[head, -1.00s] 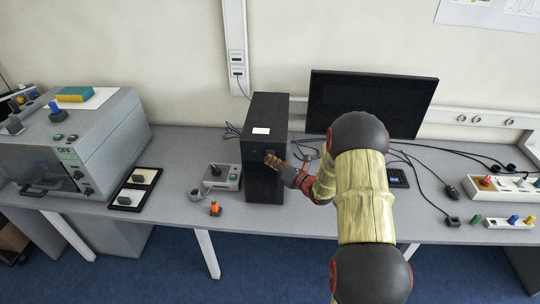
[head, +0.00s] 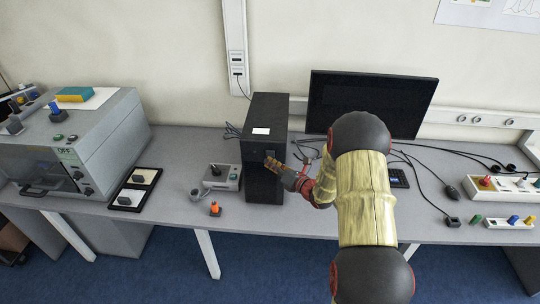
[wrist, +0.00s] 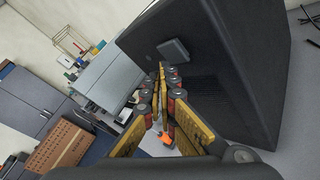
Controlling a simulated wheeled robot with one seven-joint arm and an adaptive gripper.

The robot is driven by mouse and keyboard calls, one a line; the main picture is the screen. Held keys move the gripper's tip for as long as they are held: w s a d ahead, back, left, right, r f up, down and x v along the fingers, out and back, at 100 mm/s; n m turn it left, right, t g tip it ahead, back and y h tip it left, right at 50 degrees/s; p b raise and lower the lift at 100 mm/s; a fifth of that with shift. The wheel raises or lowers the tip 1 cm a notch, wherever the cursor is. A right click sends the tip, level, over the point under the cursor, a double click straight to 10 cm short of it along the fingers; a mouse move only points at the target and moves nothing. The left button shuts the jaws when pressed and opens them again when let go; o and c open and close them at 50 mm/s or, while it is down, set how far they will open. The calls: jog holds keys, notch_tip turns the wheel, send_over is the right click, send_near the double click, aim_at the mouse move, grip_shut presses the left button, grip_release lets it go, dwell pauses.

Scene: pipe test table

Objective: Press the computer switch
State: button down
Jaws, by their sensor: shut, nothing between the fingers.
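The black computer tower (head: 266,125) stands upright on the grey table, left of the monitor, with a white label on its top. In the wrist view the tower (wrist: 230,75) fills the upper right, and its square grey switch (wrist: 173,49) shows on the front face. My gripper (head: 268,161) is shut and empty at the upper part of the tower's front. In the wrist view my gripper's fingertips (wrist: 161,66) are just below the switch. I cannot tell whether they touch the tower.
A small grey joystick box (head: 222,177) and an orange-topped knob (head: 215,208) lie left of the tower. A large grey machine (head: 75,145) stands at the far left. The monitor (head: 370,102) is behind my arm, and cables lie to the right.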

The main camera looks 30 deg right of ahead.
jog(key=shift+s, duration=0.15)
jog(key=s+a, duration=0.1)
jog(key=s, duration=0.1)
jog(key=s+a, duration=0.1)
jog(key=s, duration=0.1)
jog(key=shift+a, duration=0.4)
dwell(0.7)
